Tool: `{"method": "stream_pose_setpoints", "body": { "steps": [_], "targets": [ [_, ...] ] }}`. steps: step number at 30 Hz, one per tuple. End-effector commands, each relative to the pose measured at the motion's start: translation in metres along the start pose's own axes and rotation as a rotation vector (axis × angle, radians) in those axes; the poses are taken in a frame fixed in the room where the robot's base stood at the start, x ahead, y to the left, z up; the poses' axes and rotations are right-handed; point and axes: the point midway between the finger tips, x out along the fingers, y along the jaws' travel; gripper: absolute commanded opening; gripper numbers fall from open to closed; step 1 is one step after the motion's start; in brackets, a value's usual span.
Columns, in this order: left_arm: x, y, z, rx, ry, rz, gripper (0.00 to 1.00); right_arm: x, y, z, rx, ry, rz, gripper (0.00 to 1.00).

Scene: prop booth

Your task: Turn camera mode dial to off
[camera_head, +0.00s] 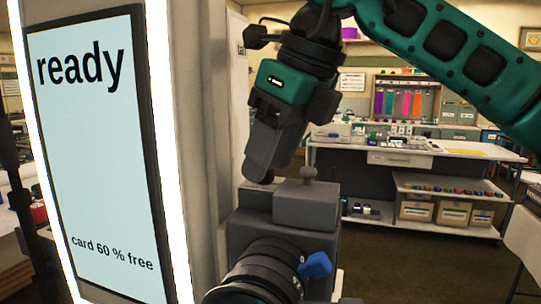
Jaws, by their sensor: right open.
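A dark grey camera (285,235) stands at the bottom middle, its black lens (262,272) facing me. A blue lever-like part (315,265) sticks out beside the lens. The raised block on the camera's top carries a small knob (308,174). My right gripper (262,172) points down at the left part of the camera's top. Its jaws are open, seen nearly side-on, and I cannot tell whether they touch the camera. The mode dial is not clearly visible; the gripper may hide it. My left gripper is not in view.
A tall lit screen (95,160) stands close at the left and reads "ready" and "card 60 % free". Behind, a white-topped workbench (420,150) holds boxes, with shelves below. Open floor (400,260) lies right of the camera.

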Motion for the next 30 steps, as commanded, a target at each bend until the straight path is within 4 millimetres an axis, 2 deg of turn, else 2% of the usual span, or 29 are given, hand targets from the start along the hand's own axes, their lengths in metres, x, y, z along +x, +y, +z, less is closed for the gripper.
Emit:
{"method": "stream_pose_setpoints", "body": {
  "steps": [3, 11, 27, 30],
  "targets": [
    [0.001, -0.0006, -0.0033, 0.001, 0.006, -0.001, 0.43, 0.0067, 0.0001, -0.0003, 0.0, 0.002, 0.0, 0.52],
    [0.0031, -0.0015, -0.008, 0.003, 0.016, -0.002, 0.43, 0.0079, 0.0002, -0.0002, 0.0, 0.001, 0.0, 0.52],
    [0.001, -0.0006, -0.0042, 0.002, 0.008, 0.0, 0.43, 0.0074, 0.0001, -0.0001, 0.0, 0.0, 0.0, 0.02],
    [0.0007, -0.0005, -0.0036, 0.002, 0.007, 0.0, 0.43, 0.0073, 0.0001, -0.0001, 0.0, 0.0, 0.0, 0.0]
  ]
}}
